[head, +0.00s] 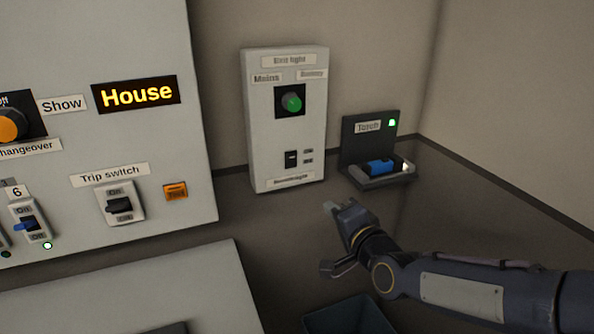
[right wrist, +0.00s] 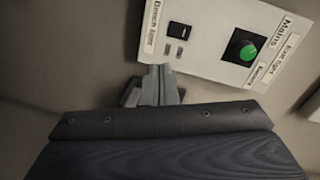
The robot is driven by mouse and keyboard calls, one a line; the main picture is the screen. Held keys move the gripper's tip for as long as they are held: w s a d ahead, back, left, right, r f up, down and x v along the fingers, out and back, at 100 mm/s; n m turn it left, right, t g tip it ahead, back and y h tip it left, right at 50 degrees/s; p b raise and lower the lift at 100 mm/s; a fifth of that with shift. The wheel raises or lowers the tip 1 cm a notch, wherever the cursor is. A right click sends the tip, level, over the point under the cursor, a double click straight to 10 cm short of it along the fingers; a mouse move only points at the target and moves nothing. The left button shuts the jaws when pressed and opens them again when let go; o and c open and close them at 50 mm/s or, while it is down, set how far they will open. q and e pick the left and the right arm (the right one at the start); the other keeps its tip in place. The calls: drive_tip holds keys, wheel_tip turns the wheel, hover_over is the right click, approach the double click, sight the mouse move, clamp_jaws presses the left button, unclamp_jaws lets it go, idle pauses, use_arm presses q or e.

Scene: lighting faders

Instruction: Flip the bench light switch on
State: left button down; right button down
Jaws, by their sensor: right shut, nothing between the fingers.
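The bench light switch is a small dark rocker (head: 291,159) low on a white wall box (head: 258,125), above a label (head: 292,180) that seems to read "Bench light". Two small grey labels sit to its right. Which way the rocker is tipped is too small to tell. In the right wrist view the rocker (right wrist: 180,33) shows beyond the fingertips. My right gripper (head: 331,208) is shut and empty, below and right of the box, apart from the rocker. Its closed fingers (right wrist: 160,72) point toward the box's lower end. My left gripper is out of view.
A green knob (head: 292,101) sits higher on the same box. A torch holder (head: 371,126) with a blue torch (head: 381,167) stands just right. A panel with a trip switch (head: 119,205) and House display (head: 136,94) is at left. A dark bin (head: 348,315) is below.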

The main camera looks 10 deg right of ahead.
drive_tip(key=shift+w+a+r+m+t+b, duration=0.15)
drive_tip(key=shift+w+a+m+t, duration=0.1)
drive_tip(key=shift+w+m+t, duration=0.35)
drive_tip(key=shift+w+a+r+m+t+b, duration=0.1)
drive_tip(key=shift+w+a+m+t+b, duration=0.2)
drive_tip(key=shift+w+m, duration=0.4)
drive_tip(key=shift+w+a+r+m+t+b, duration=0.15)
drive_tip(key=shift+w+a+m+t, duration=0.1)
drive_tip(key=shift+w+m+t, duration=0.35)
drive_tip(key=shift+w, duration=0.15)
drive_tip(key=p, duration=0.4)
approach(292, 155)
drive_tip(key=x, duration=0.5)
drive_tip(key=shift+w, duration=0.2)
drive_tip(key=shift+w+a+p, duration=0.1)
drive_tip(key=shift+w+p, duration=0.2)
drive_tip(key=shift+w, duration=0.4)
